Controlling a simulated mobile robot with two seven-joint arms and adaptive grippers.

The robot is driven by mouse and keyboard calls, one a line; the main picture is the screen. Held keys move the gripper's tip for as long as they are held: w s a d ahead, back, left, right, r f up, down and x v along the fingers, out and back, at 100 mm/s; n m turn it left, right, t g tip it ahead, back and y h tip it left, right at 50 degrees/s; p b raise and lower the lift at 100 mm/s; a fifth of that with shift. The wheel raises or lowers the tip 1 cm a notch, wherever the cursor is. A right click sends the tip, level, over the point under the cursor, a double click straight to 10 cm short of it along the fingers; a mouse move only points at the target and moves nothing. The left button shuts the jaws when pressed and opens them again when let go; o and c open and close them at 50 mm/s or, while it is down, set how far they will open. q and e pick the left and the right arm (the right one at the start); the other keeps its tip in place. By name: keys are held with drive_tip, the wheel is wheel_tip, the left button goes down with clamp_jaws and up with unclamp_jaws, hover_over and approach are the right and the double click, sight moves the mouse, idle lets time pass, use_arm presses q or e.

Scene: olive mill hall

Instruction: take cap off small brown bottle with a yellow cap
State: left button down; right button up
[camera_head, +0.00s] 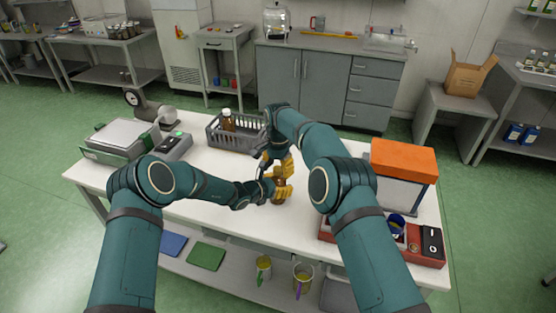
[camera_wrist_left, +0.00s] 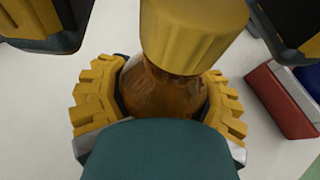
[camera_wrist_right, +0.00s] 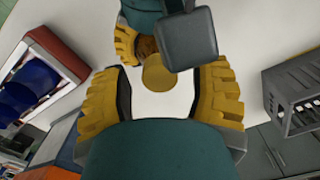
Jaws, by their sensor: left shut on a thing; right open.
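The small brown bottle (camera_wrist_left: 160,92) stands upright in the grasp of my left gripper (camera_head: 280,190), whose yellow fingers (camera_wrist_left: 160,105) are shut around its body. Its yellow cap (camera_wrist_left: 195,32) is on the bottle's top. My right gripper (camera_head: 277,160) is above the bottle, pointing down, open and empty. In the right wrist view the round cap top (camera_wrist_right: 158,72) lies between the spread fingers (camera_wrist_right: 160,85), with a gap on each side. In the head view the grippers mostly hide the bottle and its cap.
A grey crate (camera_head: 232,146) with another brown bottle (camera_head: 228,120) stands behind on the white table (camera_head: 215,186). A scale (camera_head: 122,133) is at left. An orange-lidded box (camera_head: 403,160) and a red tray (camera_head: 428,257) are at right. The front middle of the table is clear.

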drive_tip(key=shift+f, duration=0.3)
clamp_jaws()
drive_tip(key=shift+n, duration=0.3)
drive_tip(key=shift+n, duration=1.2)
drive_tip(key=shift+c, duration=0.5)
unclamp_jaws()
